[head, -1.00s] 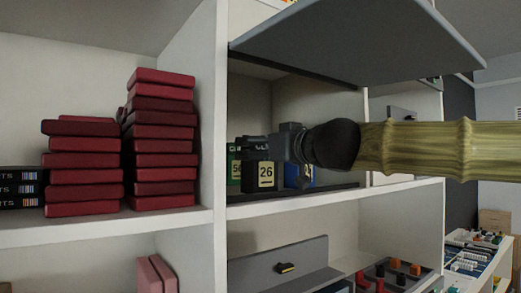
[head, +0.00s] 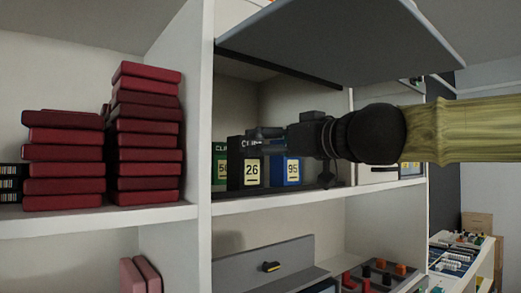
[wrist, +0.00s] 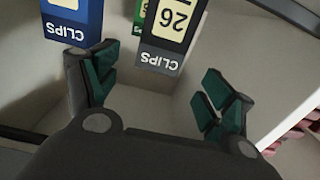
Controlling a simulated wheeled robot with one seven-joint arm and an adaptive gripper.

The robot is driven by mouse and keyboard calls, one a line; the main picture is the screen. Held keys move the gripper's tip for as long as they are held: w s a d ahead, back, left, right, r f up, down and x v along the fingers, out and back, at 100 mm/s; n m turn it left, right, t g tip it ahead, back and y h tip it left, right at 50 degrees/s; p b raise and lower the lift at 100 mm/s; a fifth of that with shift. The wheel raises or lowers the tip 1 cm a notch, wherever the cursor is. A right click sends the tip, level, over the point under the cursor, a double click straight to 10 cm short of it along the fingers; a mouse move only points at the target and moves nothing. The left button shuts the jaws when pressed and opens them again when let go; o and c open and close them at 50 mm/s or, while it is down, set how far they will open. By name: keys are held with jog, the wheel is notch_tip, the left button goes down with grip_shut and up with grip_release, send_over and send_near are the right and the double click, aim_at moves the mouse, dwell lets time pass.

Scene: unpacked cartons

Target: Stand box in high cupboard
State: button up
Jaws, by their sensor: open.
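The high cupboard (head: 390,190) is a white compartment with a grey flap door (head: 340,40) raised above it. Inside stand a black box labelled 26 (head: 250,172), a blue box labelled 95 (head: 287,171) and a green box labelled 50-something (head: 219,165), all upright. My gripper (head: 262,135) is at the compartment's front, near the top of the black box. In the wrist view my gripper (wrist: 158,95) has its fingers wide apart and empty. The black box (wrist: 172,30) is ahead, apart from the fingers; the blue box (wrist: 75,22) is by the left finger, contact unclear.
Stacks of red boxes (head: 150,140) fill the shelf left of the white upright divider (head: 204,130). A white box (head: 375,176) stands right of the blue one. Below is a grey drawer front (head: 265,268). The raised flap hangs close above my arm.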

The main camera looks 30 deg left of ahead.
jog(key=shift+v, duration=1.35)
jog(key=shift+c, duration=0.5)
